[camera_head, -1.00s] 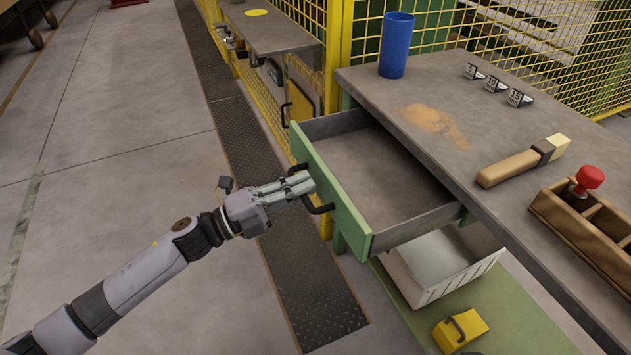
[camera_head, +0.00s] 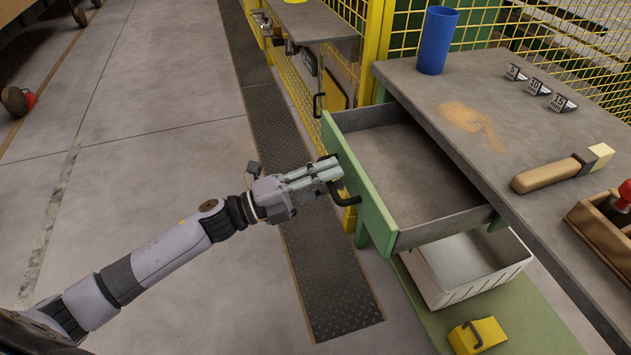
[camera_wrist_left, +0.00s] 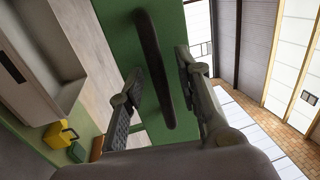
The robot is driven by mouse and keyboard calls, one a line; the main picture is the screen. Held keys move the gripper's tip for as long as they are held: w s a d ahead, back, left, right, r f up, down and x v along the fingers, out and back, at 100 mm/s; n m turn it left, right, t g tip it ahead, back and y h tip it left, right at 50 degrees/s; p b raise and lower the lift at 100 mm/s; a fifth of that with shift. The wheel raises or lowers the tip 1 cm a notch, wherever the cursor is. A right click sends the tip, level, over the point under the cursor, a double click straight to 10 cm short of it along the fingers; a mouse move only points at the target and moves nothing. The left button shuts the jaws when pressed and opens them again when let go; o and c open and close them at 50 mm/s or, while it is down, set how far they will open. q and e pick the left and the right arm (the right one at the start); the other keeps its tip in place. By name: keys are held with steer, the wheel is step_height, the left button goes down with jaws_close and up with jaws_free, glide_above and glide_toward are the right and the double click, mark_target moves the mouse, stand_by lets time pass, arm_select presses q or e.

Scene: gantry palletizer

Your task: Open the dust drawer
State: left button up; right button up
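The drawer (camera_head: 408,166) under the grey worktop has a green front (camera_head: 362,185) and stands pulled out, its grey inside visible and empty. Its black bar handle (camera_head: 346,196) is on the outer face of the front. My left gripper (camera_head: 335,172) is at this handle, coming from the left. In the left wrist view the handle (camera_wrist_left: 155,70) lies between the two fingers of my left gripper (camera_wrist_left: 160,65), with a gap visible on either side, so the fingers look open around it. My right gripper is not in view.
On the worktop (camera_head: 450,85) are a blue cup (camera_head: 437,40), brown dust (camera_head: 473,121), a wooden-handled brush (camera_head: 560,170) and numbered markers (camera_head: 537,86). A white bin (camera_head: 465,270) and yellow block (camera_head: 478,336) sit below. Yellow mesh fence (camera_head: 357,25) stands behind.

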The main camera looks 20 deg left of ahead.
arm_select(q)
steer(key=v, duration=1.2)
steer(key=shift+w+d, duration=0.1)
